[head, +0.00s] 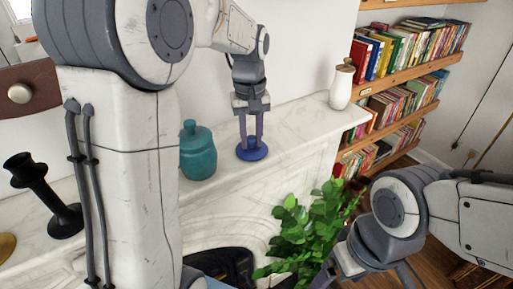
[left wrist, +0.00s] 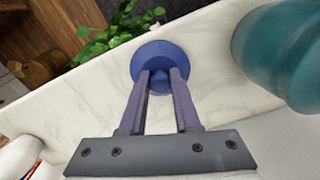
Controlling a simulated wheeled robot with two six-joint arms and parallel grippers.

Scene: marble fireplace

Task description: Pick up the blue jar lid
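The blue jar lid (head: 251,153) is a round dark-blue disc with a small knob, at the marble mantel near its front edge. My left gripper (head: 251,143) points down over it, with one finger on each side of the knob. In the left wrist view the fingertips (left wrist: 160,74) close in on the knob of the lid (left wrist: 160,53), with little or no gap. I cannot tell whether the lid touches the marble. My right gripper (head: 345,266) is low at the right, away from the lid; its fingers are partly cut off.
A teal jar (head: 198,155) stands just left of the lid; it also shows in the left wrist view (left wrist: 283,52). A black candlestick (head: 48,195) is at the left. A leafy plant (head: 312,232) is below the mantel.

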